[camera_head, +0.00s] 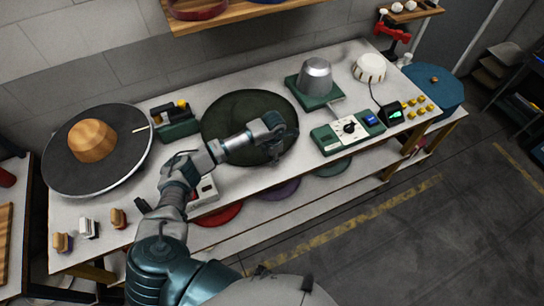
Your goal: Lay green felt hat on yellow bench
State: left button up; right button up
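A large round dark green piece (234,103), which looks like the felt hat, lies on the pale bench top toward the back middle. My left gripper (281,130) is over its front right part, pointing right. I cannot tell whether the fingers touch the felt, or whether they are open or shut. My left forearm hides part of the felt's front. The bench (330,180) has a whitish top with wood-coloured edges and yellowish legs. My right gripper is not in view.
A dark disc with a wooden crown block (92,141) is at left. A metal dome on a green base (316,77), a control box (347,131) and a white round part (369,68) stand right of the felt. Coloured felts (282,189) sit below.

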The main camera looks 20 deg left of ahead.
pick_arm(q)
notch_tip(320, 180, up, 12)
jog(key=shift+d, duration=0.2)
jog(key=shift+s+f, duration=0.1)
